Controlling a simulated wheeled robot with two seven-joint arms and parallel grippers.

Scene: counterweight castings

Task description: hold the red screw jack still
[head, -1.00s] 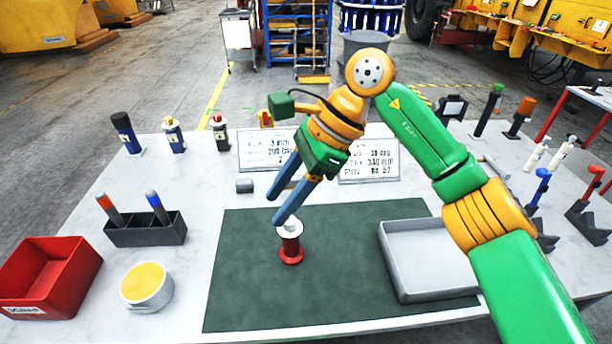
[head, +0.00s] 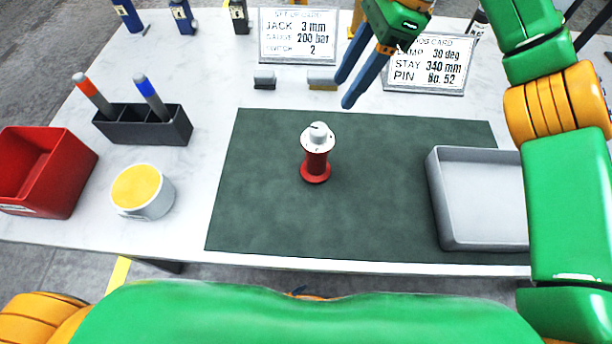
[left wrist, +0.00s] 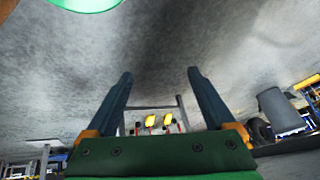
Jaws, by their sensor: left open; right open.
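The red screw jack (head: 316,160) stands upright on the dark green mat (head: 270,215) in the head view. It has a white top with a small mark on it. My right gripper (head: 346,93) is open and empty, above and behind the jack to its upper right, apart from it. My left gripper is outside the head view. The left wrist view shows its two fingers (left wrist: 158,85) spread apart with nothing between them, and the jack does not show there.
A grey tray (head: 437,205) lies at the mat's right. A red bin (head: 75,185), a dark pen holder (head: 150,130) and a yellow-topped round tin (head: 155,205) stand at left. Two cards, the jack card (head: 297,37) and the stay card (head: 432,65), stand at the back.

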